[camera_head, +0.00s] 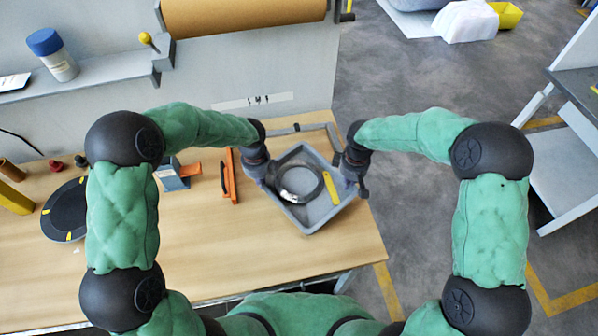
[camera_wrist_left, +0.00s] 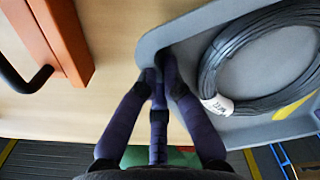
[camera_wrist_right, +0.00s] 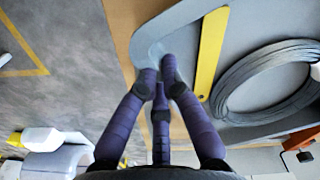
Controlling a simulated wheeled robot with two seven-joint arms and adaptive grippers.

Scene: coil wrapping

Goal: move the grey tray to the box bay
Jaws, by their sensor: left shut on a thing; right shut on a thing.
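The grey tray (camera_head: 325,217) is at the right end of the wooden table, seen turned at an angle in the head view. A coil of dark cable (camera_head: 300,186) with a white tag and a yellow strip (camera_head: 331,188) lie in it. My left gripper (camera_head: 260,180) is shut on the tray's left corner; its fingers pinch the rim (camera_wrist_left: 158,72) in the left wrist view. My right gripper (camera_head: 352,180) is shut on the opposite corner, and the right wrist view shows its fingers on the rim (camera_wrist_right: 158,70). Whether the tray touches the table is unclear.
An orange-handled tool (camera_head: 229,178) lies on the table left of the tray, near a blue block (camera_head: 172,176). A black round disc (camera_head: 66,210) is further left. A grey bar (camera_head: 300,130) lies behind the tray. A grey stand (camera_head: 570,150) is across the floor at right.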

